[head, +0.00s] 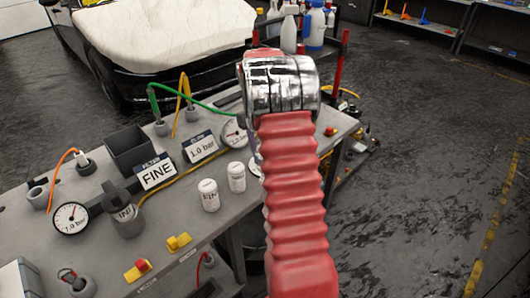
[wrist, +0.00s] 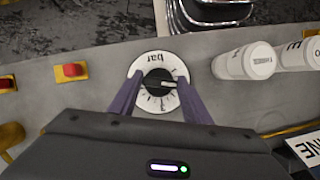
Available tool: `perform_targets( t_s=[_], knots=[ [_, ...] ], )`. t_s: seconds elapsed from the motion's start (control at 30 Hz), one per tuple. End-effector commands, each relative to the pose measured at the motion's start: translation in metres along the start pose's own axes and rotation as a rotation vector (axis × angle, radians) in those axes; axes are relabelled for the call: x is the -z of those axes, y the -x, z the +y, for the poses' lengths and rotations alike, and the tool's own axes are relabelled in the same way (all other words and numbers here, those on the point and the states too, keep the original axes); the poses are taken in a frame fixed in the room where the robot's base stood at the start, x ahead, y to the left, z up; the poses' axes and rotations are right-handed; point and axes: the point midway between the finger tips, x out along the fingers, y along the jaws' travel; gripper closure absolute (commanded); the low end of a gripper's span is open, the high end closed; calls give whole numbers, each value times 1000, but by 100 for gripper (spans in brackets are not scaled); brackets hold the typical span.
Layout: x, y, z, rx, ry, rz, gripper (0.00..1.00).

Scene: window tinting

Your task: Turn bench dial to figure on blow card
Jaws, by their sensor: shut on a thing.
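The bench dial (wrist: 150,105) has a white face with "bar" printed upside down at its top in the wrist view. Its black knob (wrist: 154,80) carries a light pointer mark aimed right; the scale figures are too small to read surely. My gripper (wrist: 158,80) has its two purple fingers on either side of the knob, shut on it. The blow card (head: 200,146) reads "1.0 bar" and stands on the bench, left of my arm.
A card reading "FINE" (head: 156,172) stands near a dark box (head: 131,150). Two white jars (wrist: 245,62) stand right of the dial in the wrist view. Gauges (head: 71,218), hoses and red-yellow switches (head: 138,269) are on the bench. Open floor lies to the right.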

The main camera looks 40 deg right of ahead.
Motion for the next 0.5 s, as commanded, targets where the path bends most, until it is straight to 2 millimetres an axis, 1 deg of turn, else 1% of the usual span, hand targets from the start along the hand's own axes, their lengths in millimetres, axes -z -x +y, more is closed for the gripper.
perform_targets(
  t_s=[0.2,0.5],
  knots=[
    [2,2,-1,-37,82,9,79],
    [2,2,-1,-48,108,9,79]
  ],
)
